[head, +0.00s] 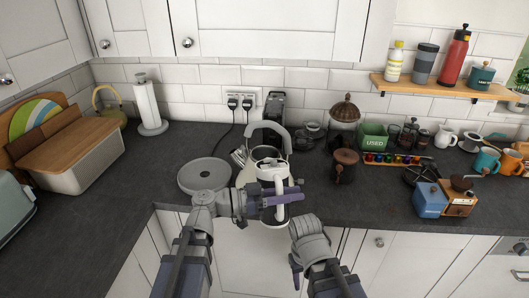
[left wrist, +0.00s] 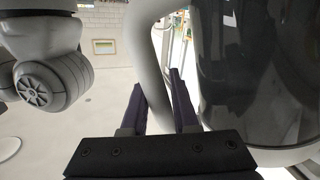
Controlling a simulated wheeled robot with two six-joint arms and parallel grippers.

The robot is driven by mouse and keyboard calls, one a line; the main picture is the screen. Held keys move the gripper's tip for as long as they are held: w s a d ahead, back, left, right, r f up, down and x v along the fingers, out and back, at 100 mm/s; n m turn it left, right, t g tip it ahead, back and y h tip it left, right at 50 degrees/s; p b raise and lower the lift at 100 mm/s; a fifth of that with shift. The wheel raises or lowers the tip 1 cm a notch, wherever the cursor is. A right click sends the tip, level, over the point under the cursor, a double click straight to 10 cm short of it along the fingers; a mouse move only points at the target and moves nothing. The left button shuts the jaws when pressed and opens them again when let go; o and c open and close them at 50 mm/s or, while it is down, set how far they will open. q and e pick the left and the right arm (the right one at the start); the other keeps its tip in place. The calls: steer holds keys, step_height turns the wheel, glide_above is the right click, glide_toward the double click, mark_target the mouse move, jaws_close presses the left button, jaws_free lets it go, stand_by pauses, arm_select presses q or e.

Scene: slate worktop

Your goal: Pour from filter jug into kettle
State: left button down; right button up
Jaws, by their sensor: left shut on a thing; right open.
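The white filter jug (head: 273,172) is in front of the worktop's middle, its handle toward me. My left gripper (head: 279,200) is shut on the jug's handle. In the left wrist view the pale handle (left wrist: 149,75) passes between the fingers (left wrist: 160,100), and the dark see-through jug body (left wrist: 250,70) fills the right side. I cannot tell how far the jug is tilted, nor see any water. My right gripper (head: 296,268) is open and empty, low in front of the counter edge.
A round grey disc (head: 203,175) lies left of the jug. A dark lidded jar (head: 344,165), a green box (head: 372,137) and a rack of coloured capsules (head: 396,159) stand to the right. A wooden-lidded bread bin (head: 90,165) is far left. The worktop between bin and disc is clear.

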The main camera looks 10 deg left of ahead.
mark_target(286, 166)
arm_select(q)
steer(key=w+r+n+p, duration=0.1)
steer(key=r, duration=0.1)
steer(key=w+r+n+p, duration=0.1)
steer(key=p, duration=0.1)
steer(key=w+a+r+n+p, duration=0.1)
steer(key=r+p, duration=0.1)
steer(key=shift+w+r+n, duration=0.35)
steer(key=shift+w+n, duration=0.05)
steer(key=shift+w+a+r+n+p, duration=0.1)
steer(key=shift+w+r+n+p, duration=0.1)
steer(key=shift+n+p, duration=0.1)
steer(key=shift+s, duration=0.1)
steer(key=shift+w+r+n, duration=0.2)
steer(key=shift+r+n, duration=0.05)
steer(key=shift+n, duration=0.65)
steer(key=shift+w+a+r+n+p, duration=0.1)
steer(key=shift+r+n+p, duration=0.05)
steer(key=shift+n+p, duration=0.2)
steer(key=shift+w+a+r+n+p, duration=0.15)
steer(key=shift+w+r+n+p, duration=0.25)
steer(key=shift+r+n+p, duration=0.3)
steer(key=shift+w+a+r+n+p, duration=0.1)
steer(key=shift+w+r+n+p, duration=0.35)
steer(key=shift+r+p, duration=0.4)
stand_by(3.8)
